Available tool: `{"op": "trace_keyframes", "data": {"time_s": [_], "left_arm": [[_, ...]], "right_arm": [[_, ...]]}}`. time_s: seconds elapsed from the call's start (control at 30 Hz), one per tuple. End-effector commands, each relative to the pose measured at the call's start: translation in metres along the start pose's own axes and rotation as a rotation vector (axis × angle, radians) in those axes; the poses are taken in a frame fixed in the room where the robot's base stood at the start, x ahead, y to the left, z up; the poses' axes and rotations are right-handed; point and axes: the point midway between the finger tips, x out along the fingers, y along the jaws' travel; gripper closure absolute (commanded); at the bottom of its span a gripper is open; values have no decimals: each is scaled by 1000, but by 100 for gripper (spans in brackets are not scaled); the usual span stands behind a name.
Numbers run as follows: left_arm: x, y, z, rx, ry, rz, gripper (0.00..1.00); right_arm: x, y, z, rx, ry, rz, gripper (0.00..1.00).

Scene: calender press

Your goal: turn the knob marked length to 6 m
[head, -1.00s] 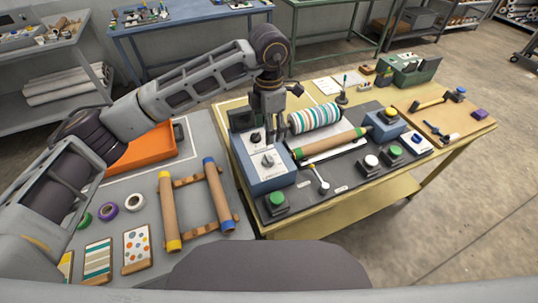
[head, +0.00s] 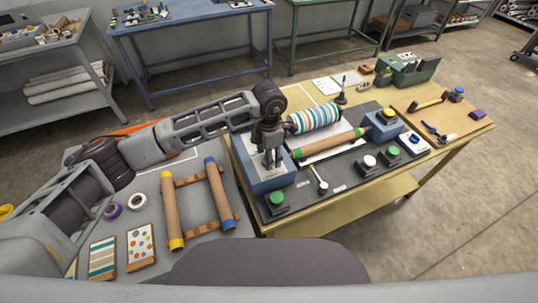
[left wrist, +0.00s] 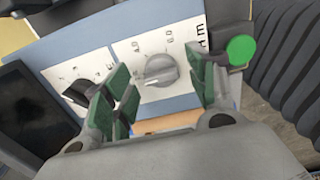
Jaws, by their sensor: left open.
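In the left wrist view, a light grey knob (left wrist: 160,70) sits on a white plate with a printed scale; 6.0 and an m are readable. Its ridge appears to lie roughly sideways; I cannot tell its setting. A black knob (left wrist: 80,92) is beside it at left. My left gripper (head: 271,163) points down over the box. Its green-padded fingers (left wrist: 162,84) are open on either side of the grey knob; contact cannot be told. In the head view it hides the knobs.
A striped roller (head: 314,118) and a cardboard tube with green ends (head: 330,143) lie right of the box. A small lever (head: 319,180) and a green button (head: 277,198) stand close in front. More buttons are further right.

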Motion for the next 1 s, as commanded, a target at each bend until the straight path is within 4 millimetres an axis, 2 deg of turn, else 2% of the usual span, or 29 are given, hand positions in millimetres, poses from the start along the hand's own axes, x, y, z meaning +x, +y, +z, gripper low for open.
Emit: {"op": "trace_keyframes", "data": {"time_s": [0.17,0.47,0.83,1.0], "left_arm": [[8,0,0,1,0,-1,43],[10,0,0,0,0,0,43],[10,0,0,0,0,0,88],[10,0,0,3,0,0,88]], "right_arm": [[-2,0,0,0,0,0,60],[-1,0,0,0,0,0,60],[-1,-4,-1,2,1,-4,60],[-1,-5,-1,2,1,-5,60]]}}
